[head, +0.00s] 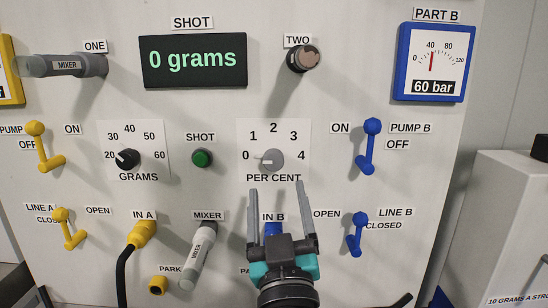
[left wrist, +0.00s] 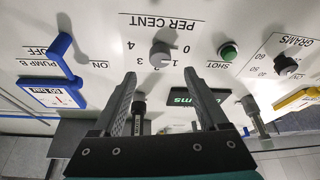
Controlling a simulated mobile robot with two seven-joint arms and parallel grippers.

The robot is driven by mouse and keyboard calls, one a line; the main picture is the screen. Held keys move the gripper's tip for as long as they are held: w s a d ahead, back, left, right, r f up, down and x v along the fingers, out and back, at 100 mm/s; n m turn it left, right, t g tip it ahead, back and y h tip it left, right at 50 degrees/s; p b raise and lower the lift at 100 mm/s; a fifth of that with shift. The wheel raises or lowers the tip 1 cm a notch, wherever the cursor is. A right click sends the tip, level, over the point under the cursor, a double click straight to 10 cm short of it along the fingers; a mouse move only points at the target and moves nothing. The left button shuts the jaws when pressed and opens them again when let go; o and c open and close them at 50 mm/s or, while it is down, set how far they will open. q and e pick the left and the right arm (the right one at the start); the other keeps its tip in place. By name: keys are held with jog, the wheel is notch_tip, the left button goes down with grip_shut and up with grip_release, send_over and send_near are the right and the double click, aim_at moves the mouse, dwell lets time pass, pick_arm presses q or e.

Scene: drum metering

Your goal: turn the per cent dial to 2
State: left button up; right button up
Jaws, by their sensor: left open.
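The per cent dial (head: 271,160) is a round grey knob on the white panel, with a scale from 0 to 4 around it. Its white mark points left, at about 0. The dial also shows upside down in the left wrist view (left wrist: 163,54), just beyond the fingertips. My left gripper (head: 279,188) is open and empty, with its two fingers spread below the dial and pointing up towards it. In the left wrist view the fingers (left wrist: 160,75) stand apart from the dial, one to each side. My right gripper is in neither view.
The green SHOT button (head: 202,158) and the GRAMS dial (head: 126,159) are left of the per cent dial. The blue PUMP B lever (head: 370,148) is to its right. The display (head: 193,60) reads 0 grams. A blue IN B fitting (head: 272,229) is behind my gripper.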

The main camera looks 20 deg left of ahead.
aim_at(274, 164)
pick_arm(q)
jog(key=p+x, duration=0.1)
jog(key=x, duration=0.5)
jog(key=shift+r, duration=0.1)
jog(key=shift+w+a+r, duration=0.15)
jog(key=shift+w+a, duration=0.1)
jog(key=shift+w, duration=0.4)
jog(key=shift+w+p, duration=0.15)
jog(key=shift+p, duration=0.15)
grip_shut()
